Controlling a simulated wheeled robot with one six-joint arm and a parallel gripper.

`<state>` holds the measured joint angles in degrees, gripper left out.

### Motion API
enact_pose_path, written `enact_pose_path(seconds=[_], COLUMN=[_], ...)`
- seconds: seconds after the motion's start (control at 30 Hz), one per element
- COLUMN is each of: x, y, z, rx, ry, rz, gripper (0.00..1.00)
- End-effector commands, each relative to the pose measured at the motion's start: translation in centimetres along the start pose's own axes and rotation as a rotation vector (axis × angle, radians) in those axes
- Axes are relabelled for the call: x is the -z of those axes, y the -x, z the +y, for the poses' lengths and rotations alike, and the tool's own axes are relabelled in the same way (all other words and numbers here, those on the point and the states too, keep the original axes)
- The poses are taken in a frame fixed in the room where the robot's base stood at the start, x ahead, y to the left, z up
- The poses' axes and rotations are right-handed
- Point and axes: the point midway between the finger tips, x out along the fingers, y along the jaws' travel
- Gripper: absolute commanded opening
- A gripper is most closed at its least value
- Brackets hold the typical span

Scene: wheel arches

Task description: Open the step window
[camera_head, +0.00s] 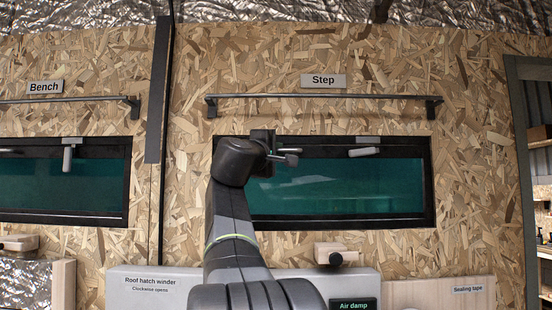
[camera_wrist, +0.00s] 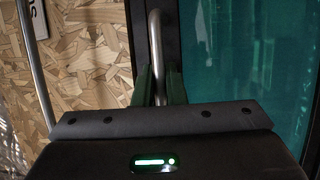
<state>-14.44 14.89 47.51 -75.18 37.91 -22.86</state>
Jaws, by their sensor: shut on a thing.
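The Step window (camera_head: 335,185) has a black frame and teal glass, under the Step sign (camera_head: 323,81). It looks closed, with the pane flat in its frame. My gripper (camera_head: 283,157) is at the upper left of this window. In the wrist view its green fingers (camera_wrist: 160,86) are shut on a bent metal handle (camera_wrist: 154,35) beside the dark frame. My wrist largely hides that handle in the head view. A second pale handle (camera_head: 364,152) at the top right of the frame lies about level.
A metal rail (camera_head: 370,97) runs above the window. The Bench window (camera_head: 60,185) is at left, its handle (camera_head: 67,158) hanging down. Below are the Roof hatch winder panel (camera_head: 150,290), a dark knob (camera_head: 336,259) and the Air damp display (camera_head: 354,304).

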Motion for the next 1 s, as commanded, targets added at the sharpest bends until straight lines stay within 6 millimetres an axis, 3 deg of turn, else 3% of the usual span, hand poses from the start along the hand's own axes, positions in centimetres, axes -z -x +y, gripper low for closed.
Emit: enact_pose_path(seconds=[0.03,1.0], x=[-0.2,-2.1], y=[0.4,5.2], z=[-0.8,-1.9], rx=[-0.013,-0.261], ry=[-0.005,-0.107], rz=[0.000,-0.001], gripper=[0.00,0.00])
